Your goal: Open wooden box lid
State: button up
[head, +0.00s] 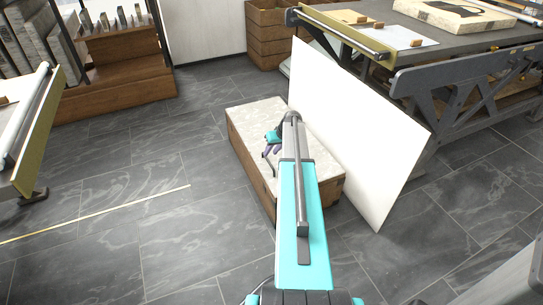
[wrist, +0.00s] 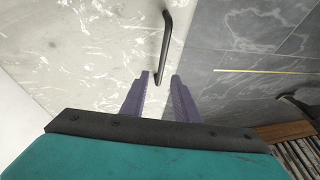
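The wooden box (head: 248,172) stands on the floor in the middle of the head view, with brown sides and a pale mottled lid (head: 252,117). The lid lies flat and shut on the box. It also fills the left of the wrist view (wrist: 80,60). A dark bar handle (wrist: 165,45) is on the lid near its edge. My gripper (wrist: 161,78) is open, its two purple fingers apart. The handle's near end shows between the fingertips; I cannot tell whether they touch it. In the head view my gripper (head: 269,148) is over the lid's left edge, and my arm hides part of the box.
A large white panel (head: 360,140) stands tilted close along the box's right side. A grey work table (head: 420,58) is behind it. Wooden drawers (head: 270,35) and a wooden stepped rack (head: 120,75) stand at the back. The tiled floor left of the box is clear.

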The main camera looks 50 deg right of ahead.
jog(key=shift+b+x, duration=0.45)
jog(key=shift+x, duration=1.75)
jog(key=shift+c, duration=0.3)
grip_shut()
